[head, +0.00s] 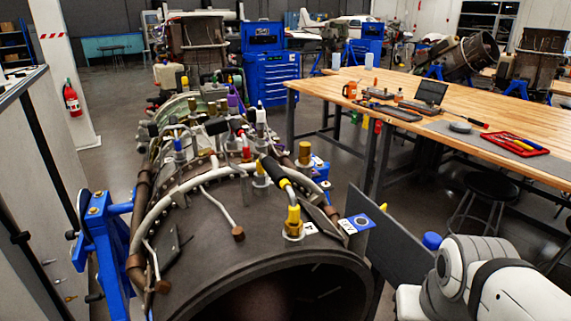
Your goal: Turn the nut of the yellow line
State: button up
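The yellow line (274,172) is a tube with a black and yellow sleeve on top of the dark turbine casing (205,235). It bends down at its near end into a yellow nut (293,216), which stands upright on a pale round fitting near the casing's front rim. Small white labels (311,228) lie just right of the nut. My white arm shows at the bottom right, apart from the nut. My gripper is not visible in this view.
A blue stand bracket (100,245) holds the casing on the left. A dark upright panel (372,245) stands between the casing and my arm. Other pipes and coloured fittings crowd the casing behind the nut. A wooden workbench (345,85) with tools and a stool (488,192) are at right.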

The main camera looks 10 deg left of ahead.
aim_at(259, 180)
jog(key=z, duration=0.1)
jog(key=k, duration=1.35)
jog(key=u, duration=0.35)
jog(key=i, duration=0.95)
